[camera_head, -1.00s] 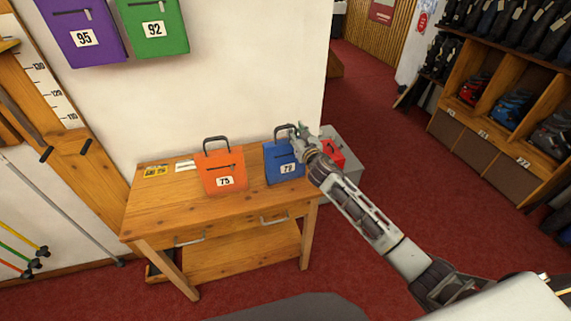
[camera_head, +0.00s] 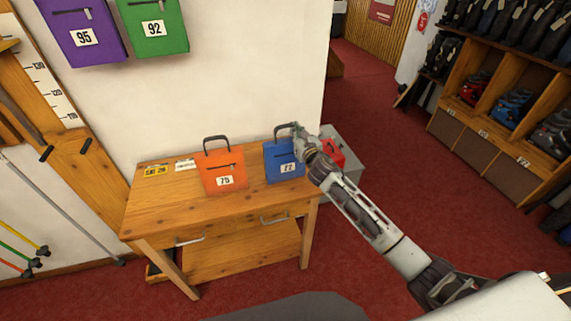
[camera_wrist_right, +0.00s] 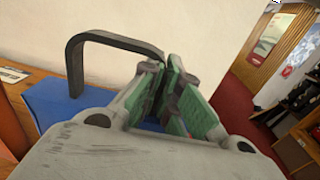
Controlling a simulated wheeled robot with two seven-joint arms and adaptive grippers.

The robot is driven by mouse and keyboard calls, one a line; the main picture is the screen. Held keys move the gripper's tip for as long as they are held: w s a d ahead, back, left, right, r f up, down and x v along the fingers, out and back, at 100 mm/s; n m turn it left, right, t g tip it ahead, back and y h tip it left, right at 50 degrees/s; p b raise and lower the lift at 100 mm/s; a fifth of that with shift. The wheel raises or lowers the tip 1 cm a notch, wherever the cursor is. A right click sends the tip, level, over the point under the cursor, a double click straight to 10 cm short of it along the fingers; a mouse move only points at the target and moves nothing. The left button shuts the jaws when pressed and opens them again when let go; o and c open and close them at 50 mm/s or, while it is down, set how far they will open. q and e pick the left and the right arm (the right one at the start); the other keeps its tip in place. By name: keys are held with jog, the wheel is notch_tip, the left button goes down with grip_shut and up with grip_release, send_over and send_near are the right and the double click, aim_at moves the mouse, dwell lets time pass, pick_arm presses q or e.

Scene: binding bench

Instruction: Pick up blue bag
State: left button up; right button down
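The blue bag (camera_head: 284,163) with a dark handle and a white number tag stands upright on the wooden table, near its right end. My right gripper (camera_head: 297,130) is at the right side of its handle. In the right wrist view the dark handle (camera_wrist_right: 112,38) arches in from the left, and its right end passes between the green-padded fingers (camera_wrist_right: 163,85), which look closed on it. The blue body (camera_wrist_right: 62,102) shows low behind the gripper. The fingers hide the handle's right leg. My left gripper is not in view.
An orange bag (camera_head: 223,172) stands just left of the blue bag on the wooden table (camera_head: 165,212). A grey box (camera_head: 343,160) with a red item (camera_head: 332,152) is to the right, partly behind my arm. Purple (camera_head: 82,30) and green (camera_head: 154,25) bags hang on the wall.

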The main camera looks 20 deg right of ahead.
jog(key=shift+r, duration=0.2)
dwell(0.4)
jog(key=shift+r, duration=4.95)
jog(key=shift+r+p, duration=0.1)
jog(key=shift+p, duration=0.35)
jog(key=shift+r+p, duration=1.3)
jog(key=shift+p, duration=0.05)
jog(key=shift+r, duration=1.05)
